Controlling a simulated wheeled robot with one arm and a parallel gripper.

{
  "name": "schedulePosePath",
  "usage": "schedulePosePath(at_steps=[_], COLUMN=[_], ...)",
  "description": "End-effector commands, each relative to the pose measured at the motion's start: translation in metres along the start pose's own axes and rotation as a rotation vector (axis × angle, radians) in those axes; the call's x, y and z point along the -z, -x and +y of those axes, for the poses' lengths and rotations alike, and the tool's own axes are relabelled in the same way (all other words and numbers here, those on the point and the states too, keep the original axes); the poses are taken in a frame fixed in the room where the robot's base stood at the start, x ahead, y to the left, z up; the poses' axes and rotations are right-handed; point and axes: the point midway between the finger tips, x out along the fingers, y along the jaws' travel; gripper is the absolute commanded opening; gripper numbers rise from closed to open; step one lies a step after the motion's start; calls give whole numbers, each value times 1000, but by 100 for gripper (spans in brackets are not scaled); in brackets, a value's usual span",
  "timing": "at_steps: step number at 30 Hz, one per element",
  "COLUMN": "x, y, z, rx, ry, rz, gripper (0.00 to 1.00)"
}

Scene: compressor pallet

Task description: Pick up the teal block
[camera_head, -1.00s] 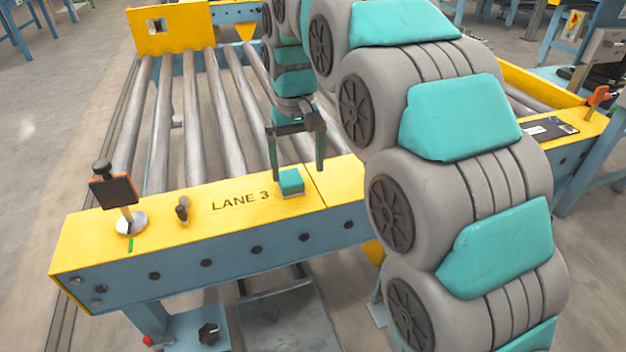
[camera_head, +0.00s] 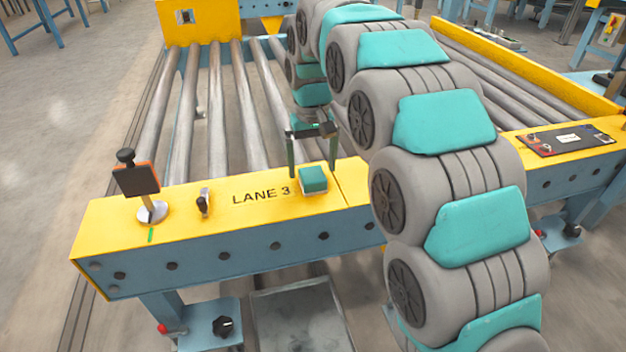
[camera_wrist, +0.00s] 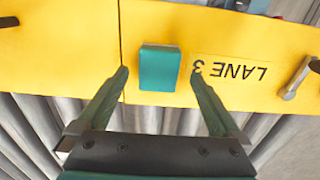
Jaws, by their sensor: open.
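The teal block (camera_head: 313,180) sits on the yellow top of the conveyor's end beam (camera_head: 240,199), just right of the "LANE 3" lettering. My gripper (camera_head: 313,167) is open, with its two fingers pointing down on either side of the block in the head view. In the wrist view the teal block (camera_wrist: 159,68) lies on the yellow surface between and just beyond the fingertips of my gripper (camera_wrist: 158,71). Yellow surface shows between the block and each finger, so neither appears to touch it. I cannot tell the exact height of the fingertips.
On the beam to the left stand a small post with a dark, orange-edged panel (camera_head: 137,180) and a short metal latch (camera_head: 204,201). Metal rollers (camera_head: 216,110) lie behind the beam. A dark panel (camera_head: 565,140) lies on the yellow beam at right.

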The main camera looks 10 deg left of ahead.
Motion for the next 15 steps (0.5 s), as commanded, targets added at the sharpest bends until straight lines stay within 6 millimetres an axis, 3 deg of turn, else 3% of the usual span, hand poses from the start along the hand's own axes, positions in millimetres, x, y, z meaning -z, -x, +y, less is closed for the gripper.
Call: schedulePosePath(at_steps=[7, 15], x=[-2, -2], y=[-34, -37], z=[2, 2], rx=[-1, -1], ry=[0, 0], rz=[-1, 2], gripper=[100, 99])
